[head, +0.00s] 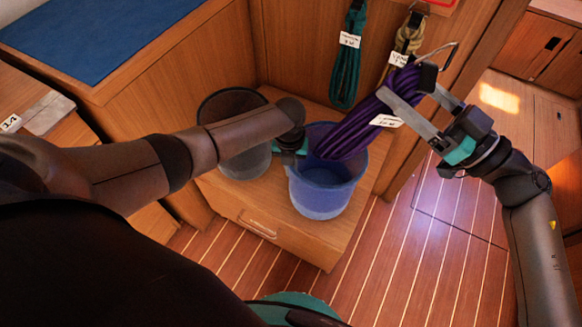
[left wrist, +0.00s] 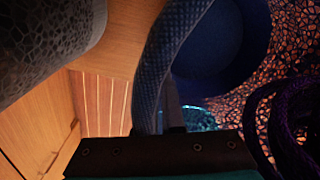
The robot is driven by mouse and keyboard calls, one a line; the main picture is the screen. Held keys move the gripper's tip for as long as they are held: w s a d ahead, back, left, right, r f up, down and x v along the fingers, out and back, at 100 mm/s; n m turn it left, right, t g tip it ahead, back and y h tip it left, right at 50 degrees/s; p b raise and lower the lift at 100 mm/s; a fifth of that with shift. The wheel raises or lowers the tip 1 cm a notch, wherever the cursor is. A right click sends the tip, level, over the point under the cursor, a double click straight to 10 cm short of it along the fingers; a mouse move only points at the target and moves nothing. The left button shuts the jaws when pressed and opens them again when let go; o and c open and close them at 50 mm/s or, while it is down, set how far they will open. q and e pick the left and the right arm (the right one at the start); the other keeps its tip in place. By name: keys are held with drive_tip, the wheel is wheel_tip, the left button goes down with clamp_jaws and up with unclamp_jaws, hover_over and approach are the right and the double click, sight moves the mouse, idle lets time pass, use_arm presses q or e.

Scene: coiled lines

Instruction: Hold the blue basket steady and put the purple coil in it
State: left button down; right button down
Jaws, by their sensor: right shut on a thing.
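The blue basket (head: 322,196) stands upright on a wooden ledge. My left gripper (head: 296,150) is at its left rim, mostly hidden by my wrist. In the left wrist view the basket's rim (left wrist: 165,60) runs up to the gripper (left wrist: 170,120), with a finger along the wall; whether the fingers pinch it is not clear. My right gripper (head: 407,84) is shut on the upper end of the purple coil (head: 362,125). The coil slants down left, its lower end at or inside the basket's mouth. A white tag (head: 386,121) hangs on it. Dark strands show in the left wrist view (left wrist: 285,140).
A dark grey mesh basket (head: 233,105) stands left of the blue one, behind my left forearm. A teal coil (head: 347,60) and a tan coil (head: 408,38) hang on the wooden wall behind. Open floor (head: 420,240) lies at right.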

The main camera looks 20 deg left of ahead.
unclamp_jaws()
drive_tip(key=shift+s+d+f, duration=0.1)
drive_tip(key=shift+d, duration=0.05)
drive_tip(key=v, duration=1.1)
drive_tip(key=shift+d, duration=0.3)
drive_tip(key=shift+s, duration=0.1)
use_arm(q)
drive_tip(key=c, duration=1)
unclamp_jaws()
drive_tip(key=shift+o, duration=0.2)
drive_tip(key=shift+r, duration=0.1)
wheel_tip(320, 180, up, 11)
drive_tip(key=shift+a+r, duration=0.1)
drive_tip(key=shift+r, duration=0.35)
